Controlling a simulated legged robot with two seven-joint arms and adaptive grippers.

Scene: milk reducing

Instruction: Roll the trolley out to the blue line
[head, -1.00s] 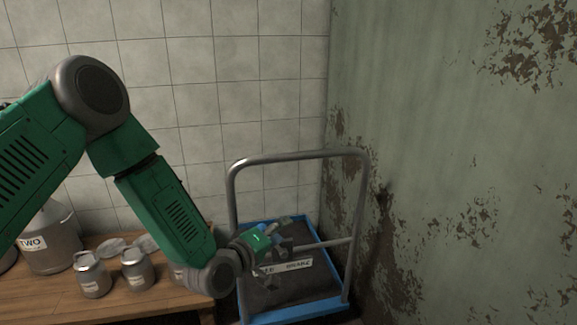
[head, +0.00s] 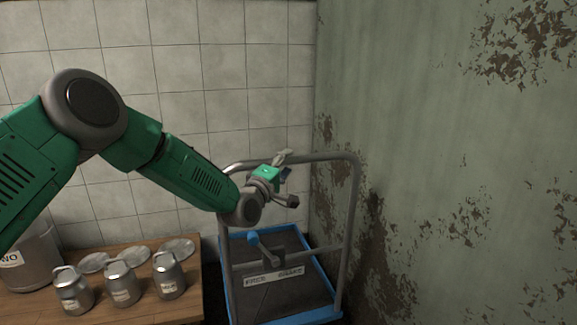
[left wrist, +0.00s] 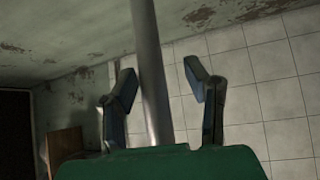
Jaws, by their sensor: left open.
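The trolley has a blue-rimmed platform (head: 285,316) and a grey tubular handle frame (head: 325,156). It stands by the green wall. A blue-handled lever (head: 264,246) rises from a plate lettered "FREE" and "BRAKE" (head: 273,276), leaning toward the "FREE" side. My left gripper (head: 287,178) is open at the handle's top bar. In the left wrist view, the grey bar (left wrist: 151,80) runs between the two spread fingers of the gripper (left wrist: 158,78); I cannot tell whether it touches them. No blue floor line is visible. My right gripper is out of view.
A wooden table (head: 30,305) at lower left, beside the trolley, holds several metal cans (head: 122,285), loose lids (head: 178,248) and a larger can (head: 32,255). A tiled wall (head: 190,60) stands behind, and a peeling green wall (head: 430,150) stands close on the trolley's right.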

